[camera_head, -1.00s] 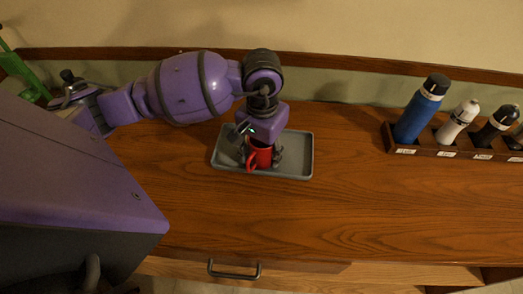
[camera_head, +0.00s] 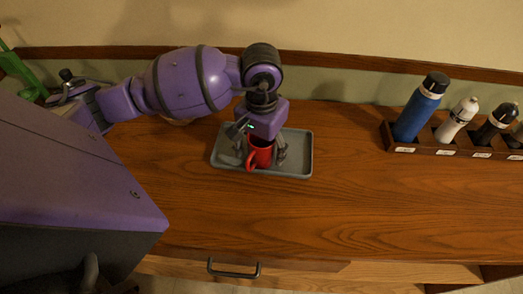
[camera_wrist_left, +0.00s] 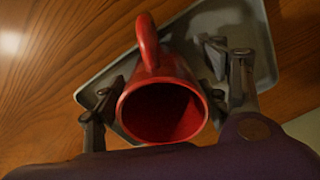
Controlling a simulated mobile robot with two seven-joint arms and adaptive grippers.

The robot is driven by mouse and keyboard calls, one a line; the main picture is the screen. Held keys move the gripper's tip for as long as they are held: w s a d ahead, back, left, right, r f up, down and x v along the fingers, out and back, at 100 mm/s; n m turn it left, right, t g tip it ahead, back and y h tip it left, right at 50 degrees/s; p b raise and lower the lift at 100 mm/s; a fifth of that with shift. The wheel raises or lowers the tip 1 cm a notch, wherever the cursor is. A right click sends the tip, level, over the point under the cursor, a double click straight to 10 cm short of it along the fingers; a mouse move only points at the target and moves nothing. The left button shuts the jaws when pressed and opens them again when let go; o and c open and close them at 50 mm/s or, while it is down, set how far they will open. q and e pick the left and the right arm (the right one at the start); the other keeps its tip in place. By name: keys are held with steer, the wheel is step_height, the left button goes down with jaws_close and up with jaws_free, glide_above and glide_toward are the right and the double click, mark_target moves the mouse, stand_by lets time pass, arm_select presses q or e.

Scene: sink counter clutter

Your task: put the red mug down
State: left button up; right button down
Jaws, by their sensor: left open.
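The red mug (camera_head: 260,155) stands upright on the grey tray (camera_head: 297,160) in the head view. In the left wrist view the mug (camera_wrist_left: 165,105) shows its open mouth, with its handle pointing up in the picture. My left gripper (camera_head: 261,153) is open around the mug, with one finger on each side and clear of the wall on at least one side. Its fingers also show in the left wrist view (camera_wrist_left: 165,90). The gripper body hides part of the mug's top in the head view. My right gripper is not in view.
A wooden rack (camera_head: 462,152) holds a blue bottle (camera_head: 420,108), a white bottle (camera_head: 457,120) and dark bottles at the right back. The counter (camera_head: 350,205) is clear between tray and rack. A green object (camera_head: 22,72) is at the far left.

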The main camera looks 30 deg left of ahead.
arm_select(q)
step_height(320, 180, up, 11)
steer(key=shift+b, duration=0.45)
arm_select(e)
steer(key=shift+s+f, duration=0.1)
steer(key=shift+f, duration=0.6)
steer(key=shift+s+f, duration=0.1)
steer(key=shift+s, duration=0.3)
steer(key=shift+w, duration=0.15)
